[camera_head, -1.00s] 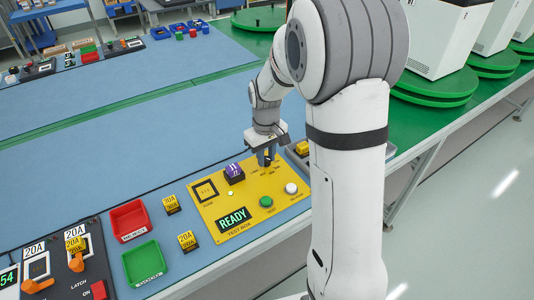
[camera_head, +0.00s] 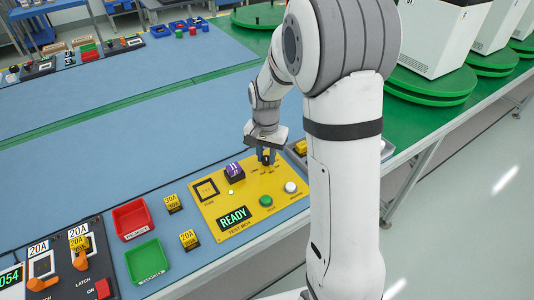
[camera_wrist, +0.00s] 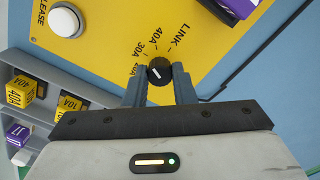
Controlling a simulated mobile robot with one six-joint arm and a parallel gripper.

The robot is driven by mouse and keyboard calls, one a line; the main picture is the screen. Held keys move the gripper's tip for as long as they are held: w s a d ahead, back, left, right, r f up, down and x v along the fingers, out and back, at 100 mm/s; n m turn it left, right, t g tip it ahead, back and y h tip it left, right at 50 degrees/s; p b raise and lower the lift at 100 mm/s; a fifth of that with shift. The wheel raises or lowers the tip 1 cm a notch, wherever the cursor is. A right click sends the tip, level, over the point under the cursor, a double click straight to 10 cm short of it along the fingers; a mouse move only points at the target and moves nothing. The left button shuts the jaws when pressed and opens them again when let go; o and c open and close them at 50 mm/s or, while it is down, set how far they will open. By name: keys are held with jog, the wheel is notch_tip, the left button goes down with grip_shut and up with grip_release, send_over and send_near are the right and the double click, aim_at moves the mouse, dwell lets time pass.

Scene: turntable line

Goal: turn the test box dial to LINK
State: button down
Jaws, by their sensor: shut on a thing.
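The yellow test box (camera_head: 212,208) lies on the blue table, its display reading READY. My gripper (camera_head: 266,156) reaches down over its far right part. In the wrist view my gripper (camera_wrist: 160,82) has its two grey fingers on either side of the round black dial (camera_wrist: 159,69), shut on it. The dial carries a white pointer mark, seen short and slanted. The printed labels 30A, 40A and LINK fan out beyond the dial, with another label partly hidden by the left finger. I cannot tell exactly which label the pointer meets.
A purple block (camera_head: 234,169) sits on the box near the dial. A green button (camera_head: 266,200) and a white button (camera_head: 290,187) are nearer. A grey tray with yellow and purple blocks (camera_wrist: 20,92) stands beside the box. Red (camera_head: 132,236) and green (camera_head: 165,273) bins stand left.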

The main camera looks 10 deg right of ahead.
aim_at(266, 157)
jog(key=m, duration=0.6)
jog(key=shift+w+r+m+p, duration=0.15)
jog(key=shift+m+p, duration=0.15)
jog(key=m, duration=0.6)
jog(key=c, duration=2.2)
grip_release()
jog(key=shift+m, duration=0.3)
jog(key=c, duration=1.5)
grip_release()
jog(key=o, duration=0.3)
notch_tip(266, 157, up, 8)
jog(key=shift+f+p, duration=0.2)
jog(key=shift+p, duration=0.4)
